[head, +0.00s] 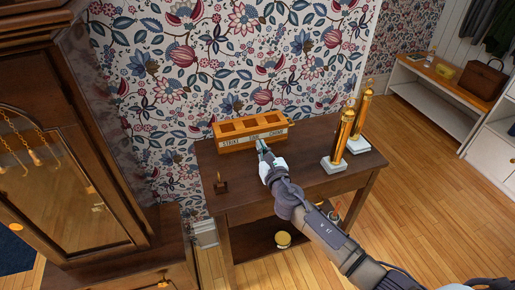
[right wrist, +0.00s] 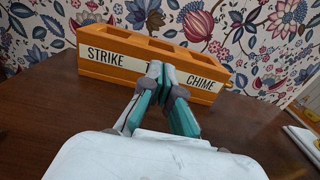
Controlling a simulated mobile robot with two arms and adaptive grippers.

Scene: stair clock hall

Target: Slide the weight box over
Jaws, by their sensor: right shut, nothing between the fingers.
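The weight box (head: 250,131) is an orange wooden box with three open compartments, standing at the back of the dark wooden table (head: 300,182) near the wall. Its front carries white labels; in the right wrist view the box (right wrist: 100,68) shows STRIKE and CHIME, and the middle label is hidden behind my fingers. My right gripper (head: 263,147) is shut and empty, its fingertips at the middle of the box's front face. It also shows in the right wrist view (right wrist: 160,70); I cannot tell if it touches. My left gripper is out of view.
Two brass cylinders (head: 342,138) on pale bases stand on the table right of the box. A small dark wooden piece (head: 220,185) stands at its left front. A tall clock case (head: 75,170) is at left. A round yellow object (head: 282,240) is on the lower shelf.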

